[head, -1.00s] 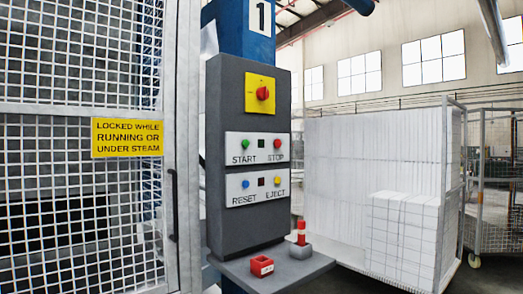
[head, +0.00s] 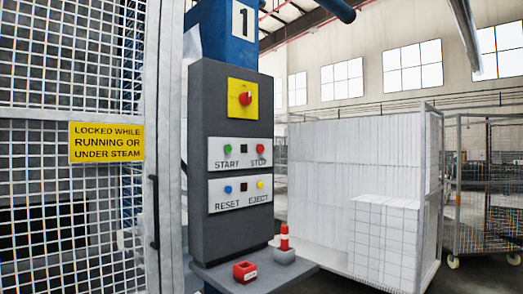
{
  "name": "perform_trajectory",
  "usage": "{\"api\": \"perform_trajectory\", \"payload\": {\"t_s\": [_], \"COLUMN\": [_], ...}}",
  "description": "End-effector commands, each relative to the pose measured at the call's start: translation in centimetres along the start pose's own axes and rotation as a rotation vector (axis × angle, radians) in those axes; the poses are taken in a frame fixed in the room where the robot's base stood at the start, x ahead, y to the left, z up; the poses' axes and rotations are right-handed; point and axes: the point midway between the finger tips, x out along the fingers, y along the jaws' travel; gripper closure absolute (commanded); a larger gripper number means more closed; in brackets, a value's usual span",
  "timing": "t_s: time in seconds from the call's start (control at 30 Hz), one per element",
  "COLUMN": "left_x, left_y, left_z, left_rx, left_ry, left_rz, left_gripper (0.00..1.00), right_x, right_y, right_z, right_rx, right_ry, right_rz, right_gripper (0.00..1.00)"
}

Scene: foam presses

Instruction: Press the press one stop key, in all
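The control box of press 1 (head: 222,110) is a dark grey panel on a blue column marked "1" (head: 243,22). The red stop key (head: 260,149) sits at the right of the upper white plate, above the word STOP. On the lower plate are a blue reset key (head: 228,189) and a yellow eject key (head: 260,185). A red rotary switch on a yellow plate (head: 242,98) is above. Neither gripper is in view.
A mesh gate (head: 60,215) with a yellow sign (head: 106,142) stands left. A cart of white blocks (head: 385,240) stands right.

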Motion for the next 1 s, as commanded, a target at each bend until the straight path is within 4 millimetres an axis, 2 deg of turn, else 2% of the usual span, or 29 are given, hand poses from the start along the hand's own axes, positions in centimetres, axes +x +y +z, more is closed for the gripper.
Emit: {"api": "perform_trajectory", "payload": {"t_s": [0.03, 0.13, 0.17, 1.0], "left_x": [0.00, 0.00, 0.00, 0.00], "left_y": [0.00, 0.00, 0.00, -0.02], "left_z": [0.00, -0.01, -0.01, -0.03], "left_rx": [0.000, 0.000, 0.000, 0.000], "left_ry": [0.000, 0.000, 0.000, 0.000], "left_rz": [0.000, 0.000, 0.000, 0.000], "left_gripper": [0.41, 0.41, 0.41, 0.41], "right_x": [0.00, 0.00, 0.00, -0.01], "right_y": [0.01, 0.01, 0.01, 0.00], "right_z": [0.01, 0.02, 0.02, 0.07], "right_rx": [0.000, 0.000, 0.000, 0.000], "right_ry": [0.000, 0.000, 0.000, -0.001], "right_rz": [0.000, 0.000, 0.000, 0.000], "right_gripper": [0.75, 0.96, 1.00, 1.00]}}
